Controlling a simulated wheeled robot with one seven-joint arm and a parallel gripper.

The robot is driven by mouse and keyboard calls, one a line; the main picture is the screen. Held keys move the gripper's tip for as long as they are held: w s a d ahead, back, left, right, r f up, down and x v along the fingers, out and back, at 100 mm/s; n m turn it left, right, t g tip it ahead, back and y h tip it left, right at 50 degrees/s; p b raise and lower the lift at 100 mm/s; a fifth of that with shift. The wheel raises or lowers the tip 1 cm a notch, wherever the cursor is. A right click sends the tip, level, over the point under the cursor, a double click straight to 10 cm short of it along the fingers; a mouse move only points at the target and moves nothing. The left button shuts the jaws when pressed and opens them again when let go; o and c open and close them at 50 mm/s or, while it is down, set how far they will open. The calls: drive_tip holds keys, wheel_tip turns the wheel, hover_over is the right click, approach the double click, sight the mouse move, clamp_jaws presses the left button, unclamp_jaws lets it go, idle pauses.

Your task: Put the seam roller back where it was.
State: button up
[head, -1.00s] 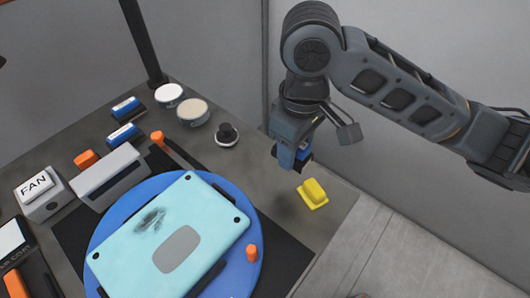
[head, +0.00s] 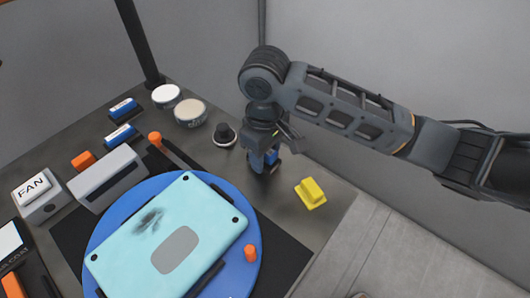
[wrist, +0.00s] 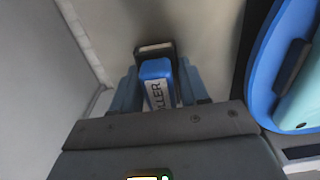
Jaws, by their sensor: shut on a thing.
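The seam roller (wrist: 157,70) has a blue body with a white label, partly readable as "LLER", and a dark frame at its far end. My gripper (wrist: 158,90) is shut on it, one finger on each side of the blue body. In the head view my gripper (head: 265,162) points down over the grey table, right of the round blue turntable and behind the yellow block. Only a little of the roller's blue shows there; the fingers hide the rest. I cannot tell whether the roller touches the table.
A yellow block (head: 311,193) stands near the table's right edge. A black knob on a pale base (head: 224,135) is left of my gripper. The blue turntable (head: 252,274) carries a light-blue panel (head: 205,222). Two round tins (head: 190,111) and blue-white blocks (head: 120,135) stand farther back.

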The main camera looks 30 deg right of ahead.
drive_tip(key=shift+f, duration=0.1)
drive_tip(key=shift+f, duration=0.2)
drive_tip(key=shift+f+b, duration=0.3)
drive_tip(key=shift+f, duration=0.05)
clamp_jaws()
drive_tip(key=o, duration=1)
unclamp_jaws()
drive_tip(key=shift+d, duration=0.1)
drive_tip(key=shift+r, duration=0.35)
wheel_tip(320, 180, up, 13)
drive_tip(key=shift+f+p, duration=0.15)
drive_tip(key=shift+p, duration=0.45)
